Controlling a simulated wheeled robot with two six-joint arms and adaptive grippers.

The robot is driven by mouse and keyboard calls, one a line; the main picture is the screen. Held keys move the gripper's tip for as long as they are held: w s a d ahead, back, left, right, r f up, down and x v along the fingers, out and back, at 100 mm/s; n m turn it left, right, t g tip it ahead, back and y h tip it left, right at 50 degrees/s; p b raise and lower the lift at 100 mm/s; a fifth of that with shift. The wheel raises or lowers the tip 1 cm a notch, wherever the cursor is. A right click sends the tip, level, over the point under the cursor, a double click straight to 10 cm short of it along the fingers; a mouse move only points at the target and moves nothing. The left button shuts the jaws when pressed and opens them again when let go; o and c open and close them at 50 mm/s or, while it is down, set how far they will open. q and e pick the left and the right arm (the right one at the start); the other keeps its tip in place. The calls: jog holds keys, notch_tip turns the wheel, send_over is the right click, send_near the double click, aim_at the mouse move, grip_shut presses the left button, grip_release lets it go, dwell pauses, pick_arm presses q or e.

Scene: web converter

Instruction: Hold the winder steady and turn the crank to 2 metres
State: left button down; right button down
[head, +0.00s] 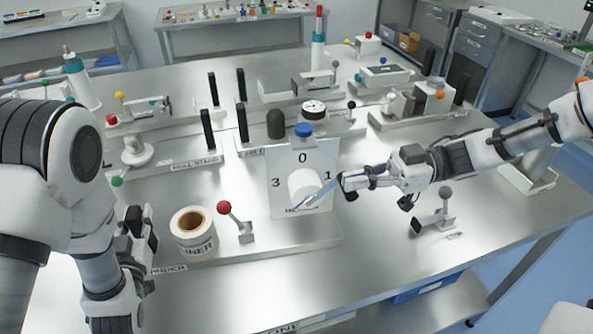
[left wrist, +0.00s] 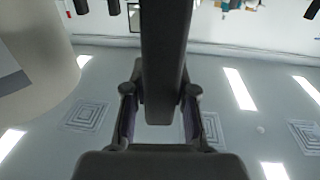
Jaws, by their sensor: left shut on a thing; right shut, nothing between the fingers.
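The winder has a pale base (head: 270,248) and an upright panel (head: 281,160) marked 0, 1 and 3. A white drum (head: 303,185) sits on the panel's front, with a thin bluish bar (head: 322,192) across its lower right. My left gripper (head: 136,222) is at the base's left end, shut on a dark upright handle (left wrist: 165,60), which fills the space between the fingers in the left wrist view. My right gripper (head: 346,184) is shut and empty, just right of the drum beside the bar; whether they touch is unclear. The panel's lower lettering is partly hidden.
A liner roll (head: 193,226) and a red-knobbed lever (head: 232,218) stand on the base. A small grey-knobbed device (head: 440,212) stands to the right. Other stations with dark handles (head: 207,130) crowd the table behind. The table's front right is clear.

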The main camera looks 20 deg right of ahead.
jog(key=d+f, duration=0.3)
jog(key=f, duration=0.2)
jog(key=shift+d+f+y, duration=0.25)
jog(key=shift+f+y, duration=0.1)
jog(key=shift+y, duration=0.05)
jog(key=shift+s, duration=0.1)
dwell(0.6)
notch_tip(320, 180, up, 4)
jog(key=d, duration=0.1)
jog(key=s+d+f, duration=0.1)
jog(key=d+f, duration=0.3)
jog(key=d, duration=0.4)
jog(key=shift+s+d+f, duration=0.25)
